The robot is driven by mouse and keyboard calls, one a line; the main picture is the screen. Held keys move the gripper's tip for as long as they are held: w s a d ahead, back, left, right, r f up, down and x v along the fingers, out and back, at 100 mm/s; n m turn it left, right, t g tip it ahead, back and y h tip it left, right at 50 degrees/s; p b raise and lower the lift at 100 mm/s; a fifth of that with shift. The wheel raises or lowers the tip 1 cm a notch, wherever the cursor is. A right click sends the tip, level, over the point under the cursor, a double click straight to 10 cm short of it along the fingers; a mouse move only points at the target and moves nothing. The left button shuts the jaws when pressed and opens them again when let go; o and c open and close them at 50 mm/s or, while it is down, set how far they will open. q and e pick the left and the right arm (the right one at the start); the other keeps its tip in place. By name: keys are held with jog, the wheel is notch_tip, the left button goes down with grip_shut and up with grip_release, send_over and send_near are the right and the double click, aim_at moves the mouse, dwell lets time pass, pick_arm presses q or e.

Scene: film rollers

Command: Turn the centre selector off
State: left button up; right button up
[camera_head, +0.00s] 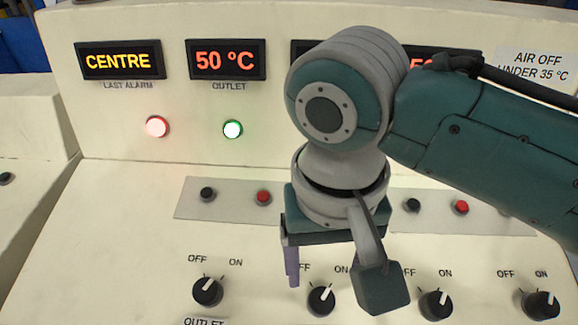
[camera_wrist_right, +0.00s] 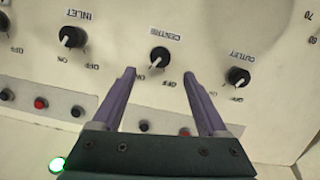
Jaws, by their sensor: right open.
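The centre selector (camera_wrist_right: 160,61) is a black knob with a white pointer, labelled CENTRE in the wrist view. Its pointer is turned toward ON. In the head view the same knob (camera_head: 321,299) is second from the left, below my right gripper (camera_head: 322,274). My right gripper is open and empty. Its two purple fingers also show in the wrist view (camera_wrist_right: 159,74), apart, with their tips on either side of the centre knob's near side and not closed on it. In the head view one finger is hidden behind my wrist. My left gripper is not in view.
The outlet selector (camera_head: 207,291) and inlet selector (camera_head: 435,304) flank the centre one; another knob (camera_head: 540,304) is at far right. Black and red buttons sit above them. A display (camera_head: 120,61) reads CENTRE, with red (camera_head: 157,127) and green (camera_head: 233,129) lamps lit below the displays.

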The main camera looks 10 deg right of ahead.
aim_at(323, 299)
notch_tip(323, 299, down, 8)
jog(key=shift+s+d+r+b, duration=0.1)
jog(key=shift+r+b, duration=0.05)
jog(key=shift+b, duration=0.7)
grip_shut()
